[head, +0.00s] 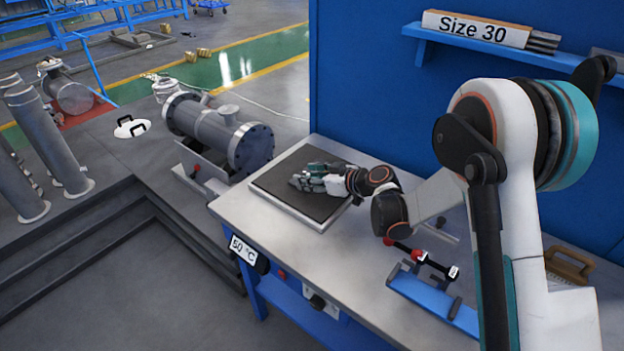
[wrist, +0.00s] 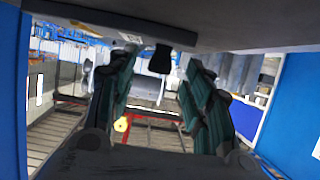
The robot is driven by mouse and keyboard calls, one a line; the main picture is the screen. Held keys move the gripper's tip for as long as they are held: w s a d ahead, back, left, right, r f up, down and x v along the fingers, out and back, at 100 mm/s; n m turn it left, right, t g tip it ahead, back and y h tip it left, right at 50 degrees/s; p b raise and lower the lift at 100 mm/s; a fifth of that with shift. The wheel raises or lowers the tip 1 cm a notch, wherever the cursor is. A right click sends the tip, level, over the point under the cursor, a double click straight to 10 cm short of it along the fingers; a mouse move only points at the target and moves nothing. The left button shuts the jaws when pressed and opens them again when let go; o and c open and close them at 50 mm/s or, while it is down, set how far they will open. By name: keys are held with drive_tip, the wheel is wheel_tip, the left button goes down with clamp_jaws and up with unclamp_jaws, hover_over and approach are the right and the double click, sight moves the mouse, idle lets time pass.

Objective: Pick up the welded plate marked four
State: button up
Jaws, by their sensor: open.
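I cannot make out a plate marked four in either view. My gripper (head: 309,178) is low over the dark pad (head: 285,200) on the table, its fingers pointing left; whether it touches the pad is unclear. In the wrist view my gripper (wrist: 160,72) has its two teal fingers apart, with nothing held between them. A white flat piece with black handles (head: 130,127) lies on the grey platform at the left; no number on it can be read.
A grey flanged shell (head: 215,130) stands beyond the table (head: 350,275). A blue rack (head: 432,300) with a red-and-black tool and a brown-handled item (head: 568,266) are at the right. A blue wall and shelf (head: 565,60) rise behind. The table's front left is clear.

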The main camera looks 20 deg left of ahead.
drive_tip(key=shift+w+a+f, duration=0.25)
drive_tip(key=shift+a, duration=0.3)
drive_tip(key=shift+c, duration=0.6)
clamp_jaws()
drive_tip(key=shift+r, duration=0.2)
